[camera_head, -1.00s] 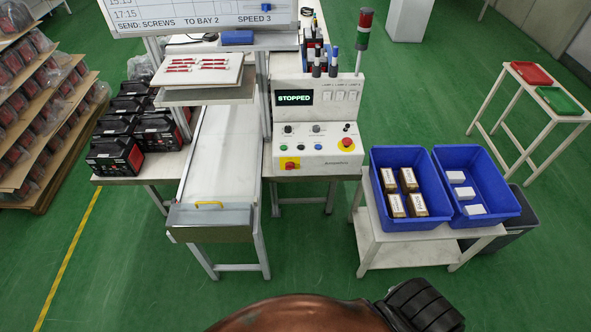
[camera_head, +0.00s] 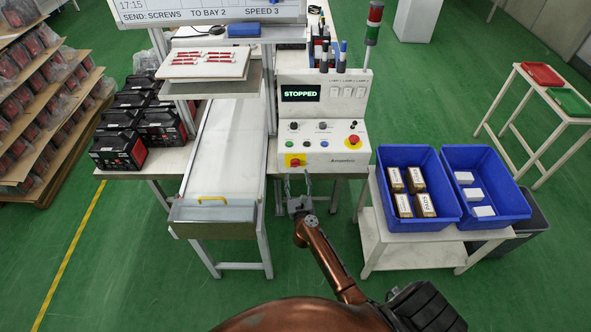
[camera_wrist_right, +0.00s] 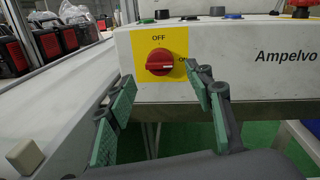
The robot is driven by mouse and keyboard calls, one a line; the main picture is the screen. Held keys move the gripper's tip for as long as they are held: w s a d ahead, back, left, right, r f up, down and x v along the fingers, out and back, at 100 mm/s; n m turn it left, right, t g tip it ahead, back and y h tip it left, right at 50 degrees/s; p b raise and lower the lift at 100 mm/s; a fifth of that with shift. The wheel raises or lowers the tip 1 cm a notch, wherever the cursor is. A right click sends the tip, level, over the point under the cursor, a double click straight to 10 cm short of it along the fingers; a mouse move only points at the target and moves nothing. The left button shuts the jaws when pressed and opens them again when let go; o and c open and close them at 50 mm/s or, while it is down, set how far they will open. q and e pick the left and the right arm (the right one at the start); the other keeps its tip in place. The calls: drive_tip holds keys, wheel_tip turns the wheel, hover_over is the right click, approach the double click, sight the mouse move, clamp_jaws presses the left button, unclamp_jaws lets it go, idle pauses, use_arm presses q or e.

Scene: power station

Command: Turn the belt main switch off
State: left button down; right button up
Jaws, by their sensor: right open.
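The belt main switch is a red rotary knob on a yellow plate, low on the left of the white control box's front face, in the head view (camera_head: 295,162). In the right wrist view the knob (camera_wrist_right: 160,62) lies sideways, its white mark toward ON at the right; OFF is printed above it. My right gripper (camera_head: 297,180) is open just in front of and below the switch. In the wrist view its green-padded fingers (camera_wrist_right: 163,90) stand apart on either side of the knob, empty and seemingly not touching it. My left gripper is not in view.
The control box display (camera_head: 301,93) reads STOPPED. A red button (camera_head: 353,140) sits on the box's right end. The belt (camera_head: 222,150) runs left of the box. Blue bins (camera_head: 418,222) with boxes stand on a side table to the right. Green floor is free in front.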

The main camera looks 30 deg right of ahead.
sight(295, 164)
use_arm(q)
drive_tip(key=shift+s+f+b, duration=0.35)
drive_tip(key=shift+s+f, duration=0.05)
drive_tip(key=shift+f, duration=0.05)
use_arm(e)
drive_tip(key=x, duration=0.5)
drive_tip(key=shift+w+d, duration=0.1)
drive_tip(key=shift+w, duration=0.05)
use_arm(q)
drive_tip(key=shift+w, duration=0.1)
use_arm(e)
drive_tip(key=shift+c, duration=0.5)
